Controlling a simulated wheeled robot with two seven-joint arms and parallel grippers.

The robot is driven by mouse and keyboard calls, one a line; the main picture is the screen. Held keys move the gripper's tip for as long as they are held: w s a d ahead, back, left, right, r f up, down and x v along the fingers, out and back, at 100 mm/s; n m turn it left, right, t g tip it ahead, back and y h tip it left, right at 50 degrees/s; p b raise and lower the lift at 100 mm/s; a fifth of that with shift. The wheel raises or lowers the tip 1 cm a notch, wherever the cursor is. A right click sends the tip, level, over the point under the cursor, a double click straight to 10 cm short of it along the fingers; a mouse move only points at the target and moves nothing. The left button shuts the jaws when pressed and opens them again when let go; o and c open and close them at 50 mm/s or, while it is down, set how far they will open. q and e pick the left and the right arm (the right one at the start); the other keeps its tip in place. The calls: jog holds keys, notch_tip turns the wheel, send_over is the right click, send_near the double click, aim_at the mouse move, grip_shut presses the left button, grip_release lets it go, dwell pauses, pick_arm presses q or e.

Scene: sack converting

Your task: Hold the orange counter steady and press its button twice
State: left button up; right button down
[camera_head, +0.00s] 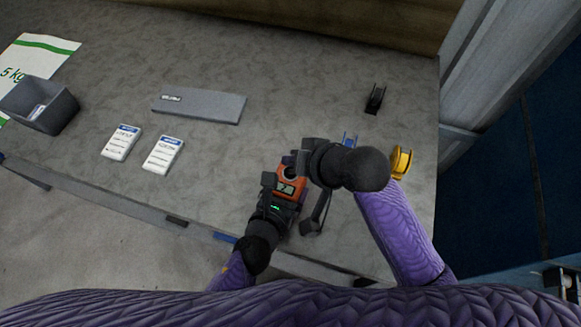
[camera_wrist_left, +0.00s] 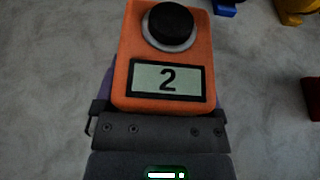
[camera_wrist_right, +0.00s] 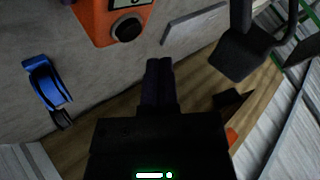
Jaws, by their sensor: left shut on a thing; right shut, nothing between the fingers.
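The orange counter (camera_head: 291,186) is on the grey table near its front edge. Its display (camera_wrist_left: 167,78) reads 2 in the left wrist view. Its round black button (camera_wrist_left: 171,22) stands in a pale ring and also shows in the right wrist view (camera_wrist_right: 127,28). My left gripper (camera_head: 283,190) is shut on the counter from the front. My right gripper (camera_wrist_right: 158,68) is shut and empty, its fingertips beside the button in the right wrist view, with a gap showing in the picture. In the head view, my right wrist partly hides the area behind the counter.
A dark handled object (camera_head: 313,220) lies just right of the counter. A grey slab (camera_head: 198,105), two white cards (camera_head: 121,142), grey bin (camera_head: 63,112) and sack (camera_head: 45,52) are left.

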jog(key=shift+r, duration=1.75)
pick_arm(q)
jog(key=o, duration=1.1)
